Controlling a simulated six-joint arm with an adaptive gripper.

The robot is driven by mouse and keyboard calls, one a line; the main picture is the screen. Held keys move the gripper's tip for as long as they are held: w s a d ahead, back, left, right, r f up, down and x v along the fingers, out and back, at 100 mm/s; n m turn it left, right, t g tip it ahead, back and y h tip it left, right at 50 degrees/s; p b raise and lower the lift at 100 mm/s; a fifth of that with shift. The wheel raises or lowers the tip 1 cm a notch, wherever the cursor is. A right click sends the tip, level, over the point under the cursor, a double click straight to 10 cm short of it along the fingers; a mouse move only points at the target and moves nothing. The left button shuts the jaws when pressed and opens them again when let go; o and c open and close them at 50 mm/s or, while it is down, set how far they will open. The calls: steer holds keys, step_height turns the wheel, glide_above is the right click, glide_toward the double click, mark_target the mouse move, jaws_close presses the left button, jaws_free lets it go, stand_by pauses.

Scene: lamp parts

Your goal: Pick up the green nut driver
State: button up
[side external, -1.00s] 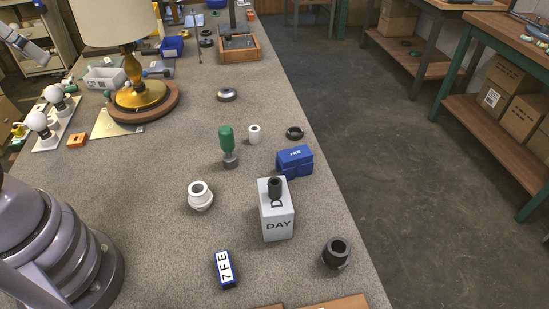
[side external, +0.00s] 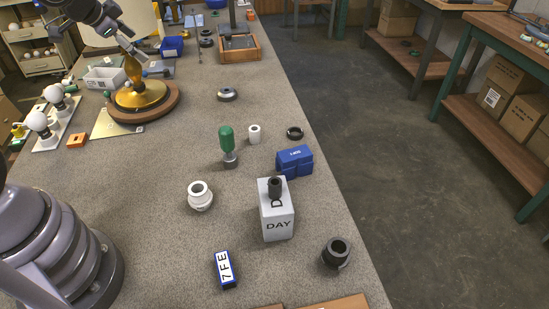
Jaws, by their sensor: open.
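The green nut driver (side external: 227,140) stands upright on the grey bench, green handle up and grey metal end down. My gripper (side external: 134,44) is at the upper left, in front of the lamp with the cream shade (side external: 138,22). It is open and appears empty. It is well apart from the nut driver, up and to the left of it in the picture. Nothing hides the nut driver.
A white ring (side external: 254,134), a white fitting (side external: 200,195), a blue block (side external: 295,161) and a dark ring (side external: 294,133) stand near the driver. A white DAY box (side external: 277,222) bears a black socket (side external: 275,187). Bench left of the driver is clear.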

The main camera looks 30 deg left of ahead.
steer(key=w+f+m+h, duration=0.2)
steer(key=w+f+m, duration=0.15)
steer(key=f, duration=0.45)
steer(key=n+t+h, duration=0.2)
steer(key=t+h, duration=0.5)
steer(key=h, duration=0.3)
glide_toward(226, 134)
steer(key=w, duration=0.1)
steer(key=w+d, duration=0.1)
steer(key=w+d+f, duration=0.1)
steer(key=w, duration=0.1)
steer(key=shift+w+a+x, duration=0.1)
steer(key=shift+a+x, duration=0.05)
steer(key=shift+x, duration=0.8)
steer(key=shift+w+a+x, duration=0.1)
steer(key=shift+x, duration=0.9)
steer(key=shift+w+a+x, duration=0.1)
steer(key=shift+a+x, duration=0.05)
steer(key=shift+x, duration=0.8)
steer(key=shift+f, duration=0.1)
jaws_close()
